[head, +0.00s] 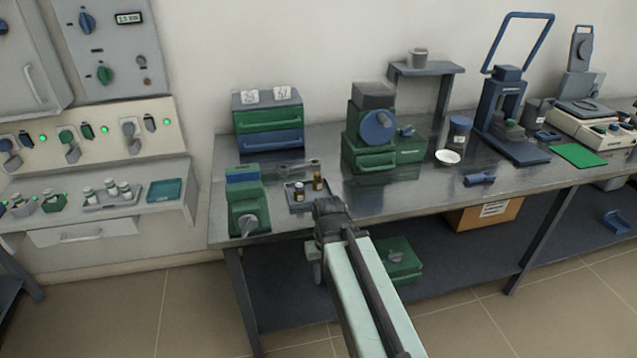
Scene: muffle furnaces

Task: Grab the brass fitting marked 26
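Two small brass-coloured pieces stand on a small grey tray (297,205) on the metal bench. The left piece (298,191) is shorter and has a pale patch. The right piece (318,182) is taller and darker. No number can be read on either, so I cannot tell which is marked 26. My gripper (328,205) is at the end of my arm, just in front of and right of the tray in the picture. Its fingers are too dark and small to show whether they are open or shut.
A green vise-like device (247,203) stands left of the tray. A green and blue drawer box (268,125) with two marked white cards is behind it. A green machine (375,135) stands right of the tray.

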